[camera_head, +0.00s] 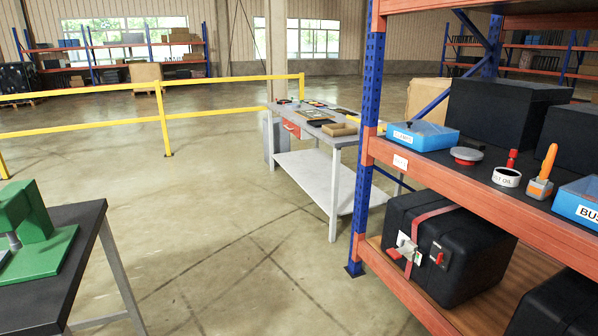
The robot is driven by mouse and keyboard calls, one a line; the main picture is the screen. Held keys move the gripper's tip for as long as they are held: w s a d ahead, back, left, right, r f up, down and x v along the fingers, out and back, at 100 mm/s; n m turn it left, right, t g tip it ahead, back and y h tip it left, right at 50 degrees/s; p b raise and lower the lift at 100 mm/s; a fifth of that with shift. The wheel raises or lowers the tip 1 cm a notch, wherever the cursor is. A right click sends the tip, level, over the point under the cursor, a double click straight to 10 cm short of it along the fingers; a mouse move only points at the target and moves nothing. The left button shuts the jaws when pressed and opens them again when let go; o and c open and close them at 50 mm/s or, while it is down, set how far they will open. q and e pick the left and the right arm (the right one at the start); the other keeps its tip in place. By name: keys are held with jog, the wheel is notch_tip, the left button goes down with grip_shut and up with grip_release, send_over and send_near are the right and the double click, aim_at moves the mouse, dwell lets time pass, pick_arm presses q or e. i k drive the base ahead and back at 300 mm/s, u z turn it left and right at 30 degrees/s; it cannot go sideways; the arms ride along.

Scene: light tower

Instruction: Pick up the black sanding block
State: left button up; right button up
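I cannot make out the black sanding block for sure. A grey workbench (345,141) in the middle distance bears several small items, some of them dark, such as a flat dark piece (320,122). They are too small to name. The shelf at the right holds a small dark item partly behind a grey-and-red round disc (466,156); I cannot tell what it is. Neither of my grippers is in view.
An orange-and-blue shelf rack (400,158) fills the right, with blue bins (423,135) and black cases (440,250). A dark table (60,285) with a green machine (40,235) stands at the left. Yellow railings (230,113) run behind. The floor between is clear.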

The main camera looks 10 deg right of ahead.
aim_at(470, 144)
jog(key=i, duration=2.05)
jog(key=z, duration=1.35)
jog(key=i, duration=1.05)
jog(key=z, duration=1.15)
